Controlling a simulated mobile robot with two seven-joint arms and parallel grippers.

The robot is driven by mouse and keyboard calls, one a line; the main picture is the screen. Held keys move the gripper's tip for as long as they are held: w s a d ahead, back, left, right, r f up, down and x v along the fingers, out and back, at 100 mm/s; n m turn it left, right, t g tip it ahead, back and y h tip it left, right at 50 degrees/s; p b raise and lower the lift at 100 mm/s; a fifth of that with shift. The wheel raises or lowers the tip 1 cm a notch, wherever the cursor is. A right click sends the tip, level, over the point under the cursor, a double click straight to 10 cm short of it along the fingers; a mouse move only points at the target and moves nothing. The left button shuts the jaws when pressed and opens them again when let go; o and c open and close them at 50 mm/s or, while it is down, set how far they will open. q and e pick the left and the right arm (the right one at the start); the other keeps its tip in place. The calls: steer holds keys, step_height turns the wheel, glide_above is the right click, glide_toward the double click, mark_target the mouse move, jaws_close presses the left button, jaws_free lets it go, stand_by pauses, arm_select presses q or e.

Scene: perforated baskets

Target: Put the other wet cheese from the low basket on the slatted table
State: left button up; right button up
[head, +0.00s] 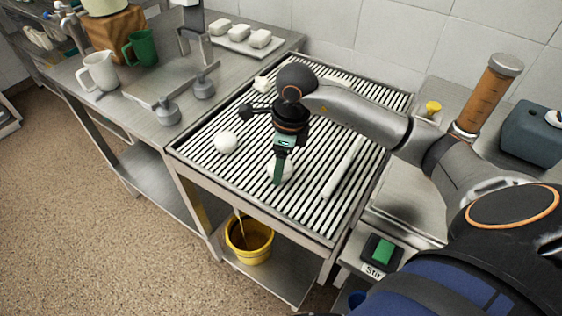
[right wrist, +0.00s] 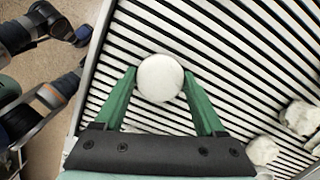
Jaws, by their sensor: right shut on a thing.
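The slatted table (head: 385,100) stands in the middle of the head view, with dark gaps between pale slats. My right gripper (head: 279,172) points down over its near part, its green fingers shut on a round white cheese (head: 287,173). In the right wrist view this cheese (right wrist: 160,78) sits between the fingertips, close over the slats; I cannot tell whether it touches them. Another round white cheese (head: 226,142) lies on the slats to the left. My left gripper is not in the head view. I do not see the low basket.
A white lump (head: 262,84) lies at the table's far left, and a white bar (head: 342,168) lies right of my gripper. A yellow bucket (head: 248,240) stands on the shelf below. A steel counter with jugs (head: 100,72) and a tray of white blocks (head: 240,38) adjoins the left.

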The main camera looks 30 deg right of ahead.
mark_target(288, 165)
steer(key=shift+f, duration=0.2)
steer(key=shift+f, duration=0.2)
steer(key=o, duration=1.4)
steer(key=shift+r, duration=0.1)
steer(key=r, duration=0.8)
steer(key=s+d+r, duration=0.1)
steer(key=r, duration=0.3)
steer(key=shift+r, duration=0.1)
